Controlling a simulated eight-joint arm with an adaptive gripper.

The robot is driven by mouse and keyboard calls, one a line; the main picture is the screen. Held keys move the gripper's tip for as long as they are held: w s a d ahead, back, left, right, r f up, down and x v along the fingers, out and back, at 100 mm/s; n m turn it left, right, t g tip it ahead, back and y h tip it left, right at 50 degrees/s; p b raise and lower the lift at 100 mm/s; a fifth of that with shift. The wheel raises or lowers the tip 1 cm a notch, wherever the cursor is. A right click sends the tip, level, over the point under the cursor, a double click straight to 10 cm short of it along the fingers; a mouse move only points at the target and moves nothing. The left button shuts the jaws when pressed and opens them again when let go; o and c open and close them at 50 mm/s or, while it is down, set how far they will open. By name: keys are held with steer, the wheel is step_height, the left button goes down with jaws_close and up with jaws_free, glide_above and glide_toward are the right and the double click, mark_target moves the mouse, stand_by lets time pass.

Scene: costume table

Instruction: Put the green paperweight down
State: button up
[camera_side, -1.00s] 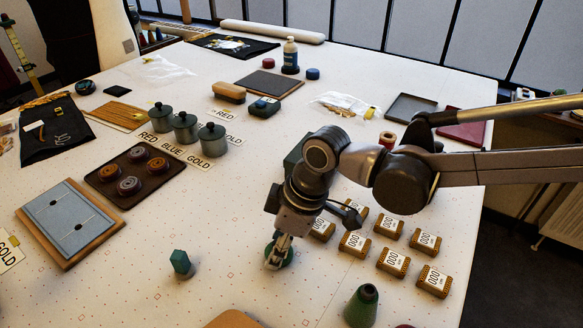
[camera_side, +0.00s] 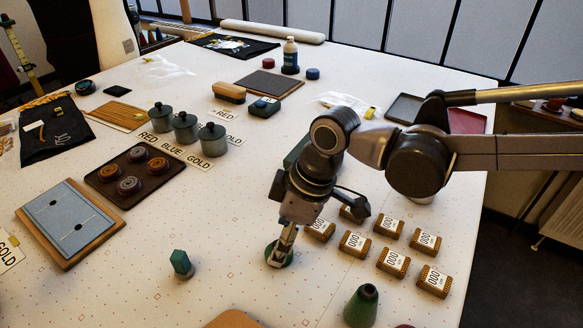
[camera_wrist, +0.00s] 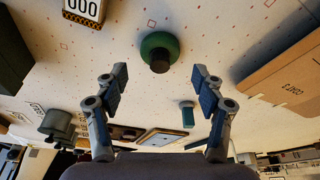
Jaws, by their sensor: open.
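The green paperweight (camera_wrist: 158,50), round with a dark knob, stands upright on the white table. In the wrist view it is just beyond my open fingertips and between their lines, with clear gaps on both sides. In the side view my gripper (camera_side: 277,256) overlaps the paperweight (camera_side: 287,258) and hides part of it. My gripper (camera_wrist: 160,78) is open with nothing between its fingers.
A small teal piece (camera_side: 181,264) stands to the left of the paperweight. A green cone-shaped piece (camera_side: 362,306) stands at the front right. Several brown blocks with number labels (camera_side: 393,262) are to the right. The table around the paperweight is clear.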

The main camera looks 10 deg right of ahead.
steer(key=w+v, duration=0.1)
steer(key=v, duration=0.8)
steer(key=d+m+t, duration=0.3)
steer(key=d+m, duration=0.3)
steer(key=d, duration=1.4)
steer(key=s+d+f+m+t+h, duration=0.1)
steer(key=s+d+f+m, duration=0.2)
steer(key=d, duration=0.6)
steer(key=s+d+f+m+t+h, duration=0.1)
steer(key=s+d+f+m+h, duration=0.1)
steer(key=d, duration=0.7)
steer(key=s+f+m, duration=0.1)
steer(key=s+m, duration=0.1)
steer(key=s, duration=0.1)
steer(key=shift+d+t, duration=0.25)
steer(key=shift+t, duration=0.15)
steer(key=shift+f, duration=0.1)
